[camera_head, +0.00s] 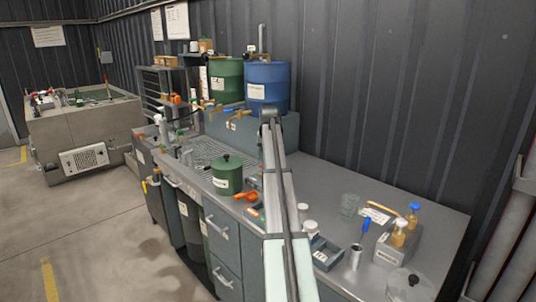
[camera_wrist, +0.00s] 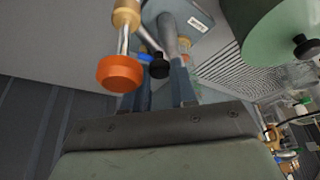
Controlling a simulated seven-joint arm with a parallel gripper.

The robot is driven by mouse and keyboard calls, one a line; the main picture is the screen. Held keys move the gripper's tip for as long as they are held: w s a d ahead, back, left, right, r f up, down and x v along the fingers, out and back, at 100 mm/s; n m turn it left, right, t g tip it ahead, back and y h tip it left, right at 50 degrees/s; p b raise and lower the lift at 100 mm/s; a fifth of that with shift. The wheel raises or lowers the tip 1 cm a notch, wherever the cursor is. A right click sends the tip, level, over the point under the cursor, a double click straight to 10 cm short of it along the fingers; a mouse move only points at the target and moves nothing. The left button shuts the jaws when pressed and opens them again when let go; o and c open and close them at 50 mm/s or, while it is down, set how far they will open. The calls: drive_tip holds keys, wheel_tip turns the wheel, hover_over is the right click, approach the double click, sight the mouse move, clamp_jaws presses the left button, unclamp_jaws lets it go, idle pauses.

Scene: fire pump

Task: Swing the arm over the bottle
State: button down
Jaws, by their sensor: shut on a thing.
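My arm crosses the middle of the head view, and its far end meets the front of the blue drum (camera_head: 267,82). It hides my gripper there. In the wrist view my gripper (camera_wrist: 164,80) has its fingers close around a grey pipe-like arm (camera_wrist: 168,38), whose contact with them is partly hidden. Beside it hangs a brass fitting (camera_wrist: 126,17) with an orange knob (camera_wrist: 122,72). I cannot tell which container is the bottle; small amber bottles (camera_head: 398,233) stand at right.
A green drum (camera_head: 226,80) with a tap stands left of the blue one. The bench (camera_head: 345,180) also holds a glass (camera_head: 349,205), white-capped jars and a screwdriver in a metal cup (camera_head: 355,257). A drain rack (camera_head: 203,152) lies behind the canister. A corrugated wall rises behind.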

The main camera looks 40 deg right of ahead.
drive_tip(key=shift+d+n, duration=0.15)
drive_tip(key=shift+n, duration=0.15)
drive_tip(key=c, duration=0.9)
unclamp_jaws()
drive_tip(key=v, duration=1.4)
drive_tip(key=shift+d, duration=0.15)
drive_tip(key=shift+f, duration=0.15)
